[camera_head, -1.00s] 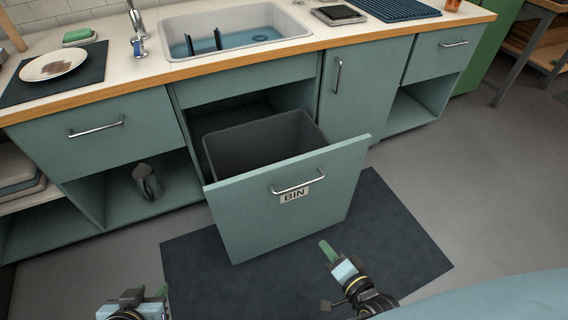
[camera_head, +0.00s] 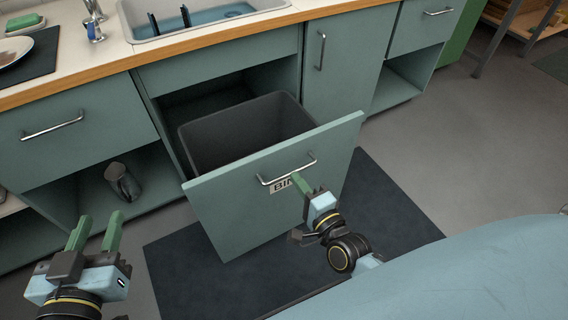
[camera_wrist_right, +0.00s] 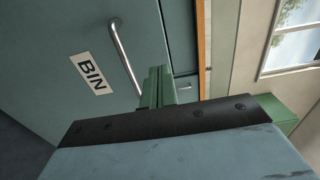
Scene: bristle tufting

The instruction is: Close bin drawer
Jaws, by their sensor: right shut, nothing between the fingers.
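The bin drawer (camera_head: 240,222) is pulled out from the counter, with a dark grey bin (camera_head: 235,135) inside. Its front carries a metal bar handle (camera_head: 287,171) and a BIN label, partly hidden by my right gripper. My right gripper (camera_head: 299,180) is shut and empty, with its green fingertips at the drawer front just by the handle. In the right wrist view the fingers (camera_wrist_right: 157,84) are together beside the handle (camera_wrist_right: 125,55) and the BIN label (camera_wrist_right: 91,73); I cannot tell whether they touch the front. My left gripper (camera_head: 95,232) is open and empty at the lower left, apart from the drawer.
The counter (camera_head: 110,62) with a sink (camera_head: 205,20) runs above the cabinets. A dark jug (camera_head: 122,182) stands in the open shelf left of the drawer. A dark mat (camera_head: 385,225) lies on the floor under the drawer. The floor at right is clear.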

